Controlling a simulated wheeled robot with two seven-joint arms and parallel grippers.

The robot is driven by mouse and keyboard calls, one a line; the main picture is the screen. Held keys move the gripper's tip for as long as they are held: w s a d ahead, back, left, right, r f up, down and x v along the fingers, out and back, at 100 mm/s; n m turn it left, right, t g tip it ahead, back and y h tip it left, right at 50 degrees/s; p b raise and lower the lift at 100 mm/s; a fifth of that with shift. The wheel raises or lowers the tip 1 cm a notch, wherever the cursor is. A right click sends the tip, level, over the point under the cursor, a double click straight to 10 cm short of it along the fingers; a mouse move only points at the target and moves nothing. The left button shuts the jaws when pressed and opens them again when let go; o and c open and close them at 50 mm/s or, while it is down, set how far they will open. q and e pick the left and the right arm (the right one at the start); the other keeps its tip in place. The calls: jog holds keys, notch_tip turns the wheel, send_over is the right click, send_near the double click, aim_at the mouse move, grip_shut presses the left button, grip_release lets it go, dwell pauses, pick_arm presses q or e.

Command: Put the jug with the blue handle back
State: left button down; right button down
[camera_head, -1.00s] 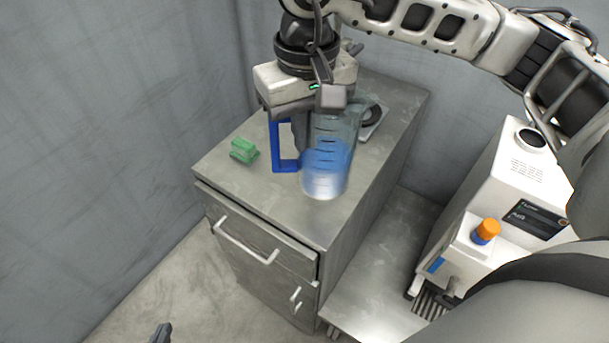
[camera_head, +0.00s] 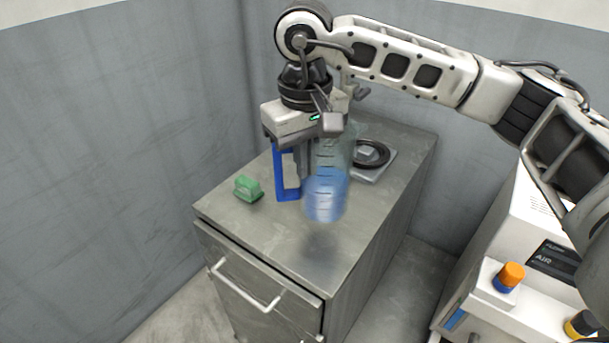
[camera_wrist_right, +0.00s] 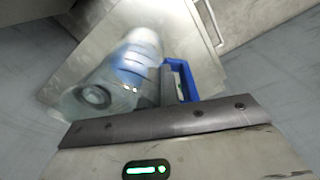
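A clear jug (camera_head: 329,182) with a blue handle (camera_head: 283,172) and blue liquid stands upright below my right gripper (camera_head: 297,168) in the head view. The right gripper is at the handle side of the jug and appears shut on the handle. The jug hangs a little above the metal cabinet top (camera_head: 270,230), with a dark shadow under it. In the right wrist view the jug (camera_wrist_right: 125,70) is blurred, and the blue handle (camera_wrist_right: 188,78) is beside the fingers. The fingertips are partly hidden. My left gripper is not in view.
A green block-like object (camera_head: 248,188) lies on the cabinet left of the jug. A flat device with a dark ring (camera_head: 371,154) sits behind it at the right. A white machine with an orange-capped knob (camera_head: 511,275) stands at the right. The cabinet's front top is clear.

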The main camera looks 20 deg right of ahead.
jog(key=shift+w+d+f, duration=0.25)
jog(key=shift+w+f, duration=0.7)
jog(key=shift+f, duration=0.15)
notch_tip(320, 180, down, 3)
jog(key=shift+w+f+p, duration=0.1)
jog(key=shift+w+p, duration=0.05)
jog(key=shift+p, duration=0.35)
jog(key=shift+f, duration=0.25)
jog(key=c, duration=1.6)
grip_release()
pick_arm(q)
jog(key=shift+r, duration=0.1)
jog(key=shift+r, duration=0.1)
